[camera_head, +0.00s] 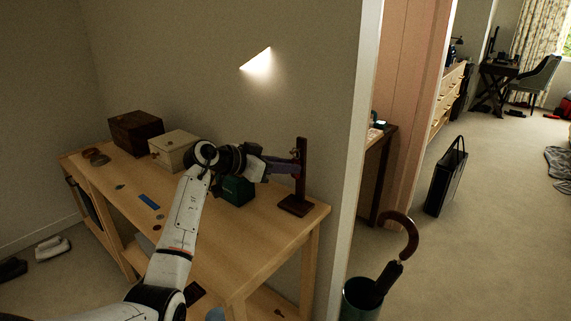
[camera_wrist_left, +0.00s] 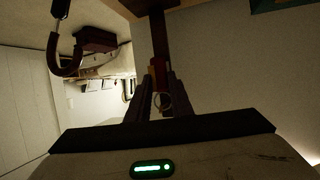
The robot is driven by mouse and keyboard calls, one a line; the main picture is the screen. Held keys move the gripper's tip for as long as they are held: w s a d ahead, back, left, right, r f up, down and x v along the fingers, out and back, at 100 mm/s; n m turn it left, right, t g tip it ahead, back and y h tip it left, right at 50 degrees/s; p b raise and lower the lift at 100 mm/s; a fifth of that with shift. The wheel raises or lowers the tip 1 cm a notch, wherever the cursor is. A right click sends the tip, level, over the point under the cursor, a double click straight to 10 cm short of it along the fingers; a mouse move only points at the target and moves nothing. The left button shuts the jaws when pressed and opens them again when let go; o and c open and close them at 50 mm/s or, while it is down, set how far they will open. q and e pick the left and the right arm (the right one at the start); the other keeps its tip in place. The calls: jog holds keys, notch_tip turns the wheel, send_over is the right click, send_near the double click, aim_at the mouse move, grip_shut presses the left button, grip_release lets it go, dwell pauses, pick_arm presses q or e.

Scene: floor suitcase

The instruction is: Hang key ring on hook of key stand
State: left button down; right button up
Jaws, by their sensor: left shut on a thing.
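The key stand (camera_head: 302,160) is a dark wooden post on a square base, upright near the right end of the wooden table (camera_head: 238,245). My left gripper (camera_head: 292,167) is level with the upper part of the post and close to it. In the left wrist view, the gripper (camera_wrist_left: 158,80) is shut on the key ring (camera_wrist_left: 163,102), which shows as a small metal loop with red and yellow parts between the fingers. The post (camera_wrist_left: 159,35) rises just beyond the fingertips. I cannot tell whether the ring touches a hook. My right gripper is not in view.
A green box (camera_head: 237,191) stands below my left forearm. A cream box (camera_head: 174,147) and a dark brown box (camera_head: 135,132) stand further left on the table. A wall is behind. An umbrella with a curved handle (camera_head: 405,235) stands in a bin at the right.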

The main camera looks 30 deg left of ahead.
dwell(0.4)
pick_arm(q)
jog(key=c, duration=1.5)
grip_release()
jog(key=v, duration=1)
jog(key=shift+s, duration=0.15)
jog(key=shift+s, duration=0.1)
